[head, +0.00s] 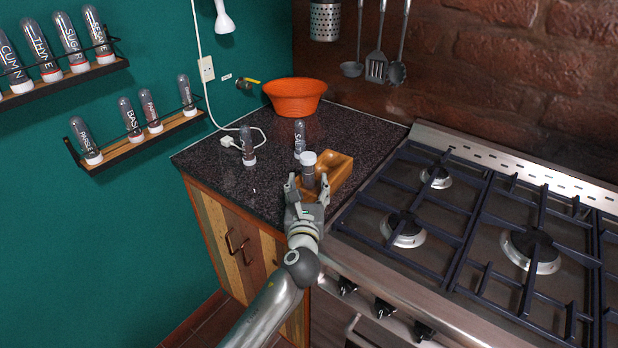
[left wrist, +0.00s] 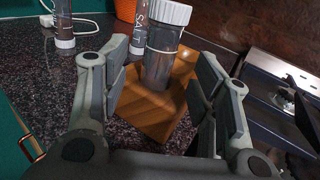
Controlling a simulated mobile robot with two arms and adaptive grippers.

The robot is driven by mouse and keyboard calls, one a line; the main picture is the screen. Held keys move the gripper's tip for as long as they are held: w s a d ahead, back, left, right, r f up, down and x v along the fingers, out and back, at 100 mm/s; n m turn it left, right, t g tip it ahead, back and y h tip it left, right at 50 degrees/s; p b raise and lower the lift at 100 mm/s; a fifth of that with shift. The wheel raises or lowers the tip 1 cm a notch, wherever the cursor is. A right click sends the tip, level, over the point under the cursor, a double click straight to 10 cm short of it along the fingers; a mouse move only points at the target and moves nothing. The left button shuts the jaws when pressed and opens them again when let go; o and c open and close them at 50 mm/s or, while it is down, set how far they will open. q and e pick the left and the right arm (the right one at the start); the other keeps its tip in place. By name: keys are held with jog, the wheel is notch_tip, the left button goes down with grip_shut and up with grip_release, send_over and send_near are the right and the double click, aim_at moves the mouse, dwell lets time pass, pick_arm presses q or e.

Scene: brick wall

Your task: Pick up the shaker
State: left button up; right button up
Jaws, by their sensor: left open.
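The shaker (head: 308,172), a clear cylinder with a white cap, stands upright at the wooden holder (head: 341,165) on the dark counter. My left gripper (head: 307,185) is open at the near side of the shaker. In the left wrist view the shaker (left wrist: 162,62) shows between the tips of the two spread fingers, with a gap on each side. The wooden holder (left wrist: 153,115) lies under and behind it. I cannot tell whether the shaker's base rests in the holder or on its edge. My right gripper is not in view.
A tube marked SALT (head: 299,140) and another spice tube (head: 248,146) stand behind the shaker. An orange bowl (head: 295,97) sits at the counter's back. A white plug and cable (head: 230,141) lie at left. The gas stove (head: 470,230) with raised grates adjoins the counter at right.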

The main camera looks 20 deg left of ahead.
aim_at(308, 176)
pick_arm(q)
jog(key=x, duration=0.5)
jog(key=shift+r, duration=0.2)
jog(key=shift+c, duration=0.4)
jog(key=c, duration=1)
jog(key=shift+r, duration=0.15)
jog(key=shift+c, duration=0.2)
